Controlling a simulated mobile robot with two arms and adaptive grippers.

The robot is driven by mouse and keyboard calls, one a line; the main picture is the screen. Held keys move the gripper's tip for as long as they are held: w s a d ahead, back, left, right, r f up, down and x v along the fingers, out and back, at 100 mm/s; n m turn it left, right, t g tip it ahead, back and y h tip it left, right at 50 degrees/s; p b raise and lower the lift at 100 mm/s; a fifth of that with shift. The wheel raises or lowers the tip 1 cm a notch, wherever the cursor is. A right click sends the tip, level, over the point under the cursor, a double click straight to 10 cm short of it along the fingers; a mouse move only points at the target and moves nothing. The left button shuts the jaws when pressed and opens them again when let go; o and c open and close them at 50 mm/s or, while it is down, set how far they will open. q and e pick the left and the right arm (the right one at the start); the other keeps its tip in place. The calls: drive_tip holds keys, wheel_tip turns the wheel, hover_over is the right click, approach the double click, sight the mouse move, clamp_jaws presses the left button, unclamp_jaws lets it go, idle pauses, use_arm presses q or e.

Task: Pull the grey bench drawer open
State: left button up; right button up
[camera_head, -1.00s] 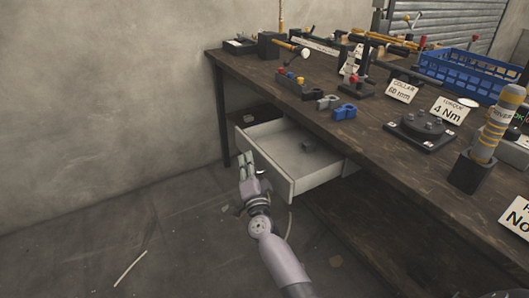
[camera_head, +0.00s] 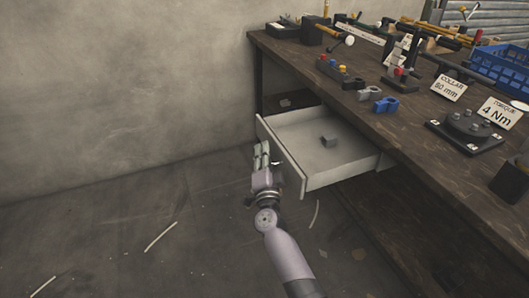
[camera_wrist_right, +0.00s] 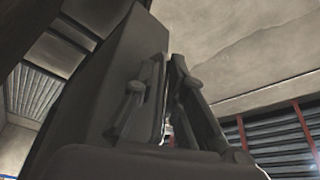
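The grey bench drawer (camera_head: 318,153) stands well out from under the bench in the head view, its inside showing. Its front panel (camera_head: 296,172) faces the lower left. My right gripper (camera_head: 263,152) is at the outer side of this front, fingers close together at the handle, which is mostly hidden by them. In the right wrist view the two fingers (camera_wrist_right: 166,95) nearly meet beside a large dark grey surface, with only a narrow gap between them. The gripper looks shut on the handle. My left gripper is not in view.
A small grey block (camera_head: 329,141) lies in the drawer. The floor left of the drawer is mostly clear, with thin pale strips.

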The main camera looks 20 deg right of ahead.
idle(0.3)
drive_tip(key=v, duration=1.2)
